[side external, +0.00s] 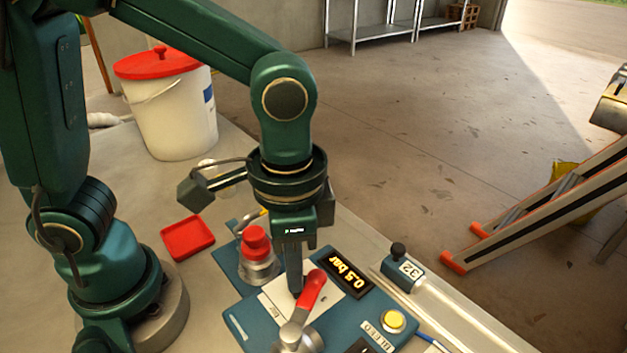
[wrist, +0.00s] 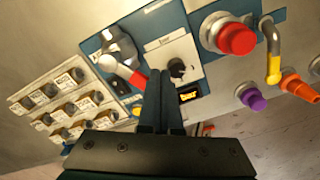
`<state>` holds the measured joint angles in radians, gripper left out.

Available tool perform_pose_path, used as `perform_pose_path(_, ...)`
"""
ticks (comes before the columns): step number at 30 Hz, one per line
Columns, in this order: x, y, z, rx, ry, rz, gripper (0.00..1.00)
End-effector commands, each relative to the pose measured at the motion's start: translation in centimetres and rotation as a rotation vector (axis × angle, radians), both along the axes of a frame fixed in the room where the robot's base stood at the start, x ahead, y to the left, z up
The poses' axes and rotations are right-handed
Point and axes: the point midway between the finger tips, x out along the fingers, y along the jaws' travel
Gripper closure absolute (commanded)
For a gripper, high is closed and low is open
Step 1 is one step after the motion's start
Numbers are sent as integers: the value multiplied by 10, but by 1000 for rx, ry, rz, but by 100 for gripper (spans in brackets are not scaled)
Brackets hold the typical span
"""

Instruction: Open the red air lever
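The red air lever (side external: 311,290) is on a blue panel (side external: 243,322), its red handle angled up and right from a metal hub (side external: 297,337). In the wrist view the red handle (wrist: 138,79) lies just left of my fingertips. My gripper (side external: 296,290) points down at the panel with its fingertips beside the handle's far end. In the wrist view my gripper's fingers (wrist: 160,74) are together with nothing seen between them. Whether they touch the handle I cannot tell. A display (side external: 345,276) next to the lever reads 0.5 bar.
A red knob (side external: 257,241) stands close behind my gripper. A yellow button (side external: 394,320) and a black-knobbed block marked 32 (side external: 402,268) are to the right. A red tray (side external: 187,238) and a lidded white bucket (side external: 172,115) stand behind. The wrist view shows several valves (wrist: 62,103) at left.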

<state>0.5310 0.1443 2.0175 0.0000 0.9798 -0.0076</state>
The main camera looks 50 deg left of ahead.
Motion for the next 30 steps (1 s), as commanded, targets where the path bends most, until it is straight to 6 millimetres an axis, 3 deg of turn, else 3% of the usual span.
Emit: perform_pose_path(30,17,-24,0,-1,-2,0,100)
